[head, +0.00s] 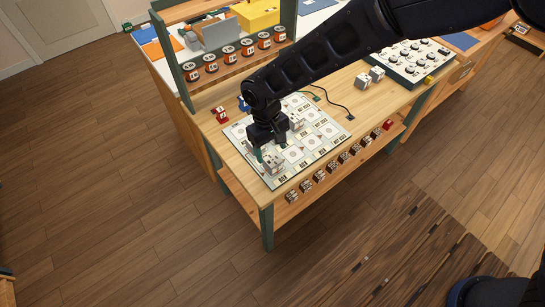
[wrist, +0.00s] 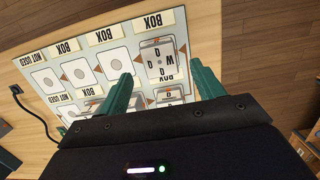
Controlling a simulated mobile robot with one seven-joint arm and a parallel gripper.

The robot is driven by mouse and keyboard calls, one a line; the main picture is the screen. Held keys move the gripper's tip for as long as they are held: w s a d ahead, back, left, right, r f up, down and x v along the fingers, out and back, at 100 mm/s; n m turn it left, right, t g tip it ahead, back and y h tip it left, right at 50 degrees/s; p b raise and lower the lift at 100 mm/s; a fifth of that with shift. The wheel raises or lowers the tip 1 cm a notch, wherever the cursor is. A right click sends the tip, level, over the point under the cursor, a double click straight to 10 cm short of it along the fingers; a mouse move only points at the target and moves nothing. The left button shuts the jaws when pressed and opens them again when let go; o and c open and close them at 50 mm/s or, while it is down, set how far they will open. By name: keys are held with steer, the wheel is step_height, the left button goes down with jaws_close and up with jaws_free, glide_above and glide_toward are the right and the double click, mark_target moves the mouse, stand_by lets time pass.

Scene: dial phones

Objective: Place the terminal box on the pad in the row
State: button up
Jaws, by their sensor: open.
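A pale board (head: 322,148) with printed pads lies on the bench. In the wrist view, the board's pads (wrist: 112,65) carry the labels BOX and NOT USED. A light grey terminal box (head: 273,162) stands at the board's near left end, and another (head: 297,122) stands farther back on it. My gripper (head: 264,150) is low over that end, close to the nearer box. In the wrist view, the open green fingers (wrist: 163,85) stand apart, with a light grey box (wrist: 163,58) between and beyond their tips. Its lower part is hidden by my gripper.
A black cable (head: 336,102) runs behind the board. Orange spools (head: 229,53) line a rack at the back. Several small parts (head: 332,168) hang along the front edge. A red part (head: 222,115) lies left.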

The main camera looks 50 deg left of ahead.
mark_target(269, 156)
steer(key=r, duration=0.4)
steer(key=a+r, duration=0.1)
steer(key=shift+r, duration=0.4)
